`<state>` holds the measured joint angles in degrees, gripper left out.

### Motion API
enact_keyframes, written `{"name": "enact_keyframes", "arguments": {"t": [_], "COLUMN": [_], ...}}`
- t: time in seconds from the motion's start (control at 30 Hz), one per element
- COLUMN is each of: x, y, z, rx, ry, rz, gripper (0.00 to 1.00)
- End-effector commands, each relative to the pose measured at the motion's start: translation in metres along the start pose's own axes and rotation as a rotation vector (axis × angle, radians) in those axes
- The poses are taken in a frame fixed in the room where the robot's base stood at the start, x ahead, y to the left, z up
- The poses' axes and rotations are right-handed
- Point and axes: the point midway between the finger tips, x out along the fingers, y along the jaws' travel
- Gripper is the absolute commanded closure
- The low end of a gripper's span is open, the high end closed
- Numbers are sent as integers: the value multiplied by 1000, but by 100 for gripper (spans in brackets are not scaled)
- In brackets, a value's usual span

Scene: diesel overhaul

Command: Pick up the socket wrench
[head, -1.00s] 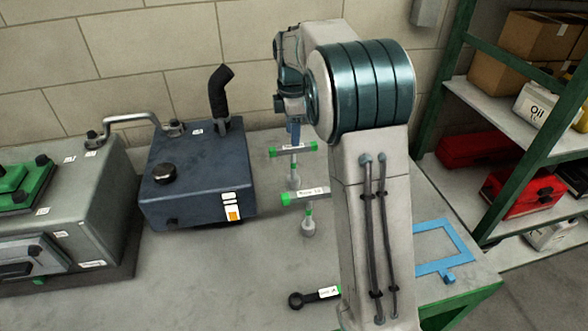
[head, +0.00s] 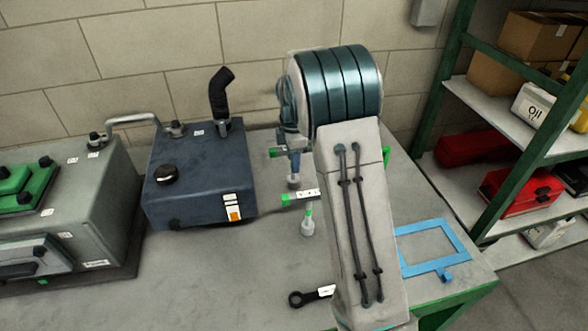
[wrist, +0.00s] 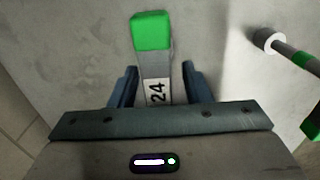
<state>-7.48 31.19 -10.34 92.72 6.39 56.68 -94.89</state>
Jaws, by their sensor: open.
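Two T-handled socket wrenches with green ends stand upright on the bench in the head view. The far wrench (head: 277,152) is partly hidden by my arm. The near wrench (head: 300,196) has a pale label across its handle and a socket at its foot. In the wrist view, my open gripper (wrist: 159,70) has a finger on each side of a green-ended handle labelled 24 (wrist: 152,35), apparently the far wrench. Whether a finger touches it cannot be told. The other wrench (wrist: 300,60) stands at the right of the wrist view.
A dark blue tank (head: 195,175) stands left of the wrenches. A black ring-ended tool (head: 310,296) lies near the front. A blue square frame (head: 435,222) lies on the right of the bench (head: 220,285). Shelves with boxes stand beyond it.

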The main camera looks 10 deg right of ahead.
Motion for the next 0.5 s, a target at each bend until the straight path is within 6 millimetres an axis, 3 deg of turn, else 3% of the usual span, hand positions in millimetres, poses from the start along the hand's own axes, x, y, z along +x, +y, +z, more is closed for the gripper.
{"name": "enact_keyframes", "arguments": {"t": [0.03,0.17,0.5], "x": [0,0,-2], "y": [0,0,0], "z": [0,0,0], "rx": [0,0,0], "ry": [0,0,0], "rz": [0,0,2], "gripper": [65,100,100]}}
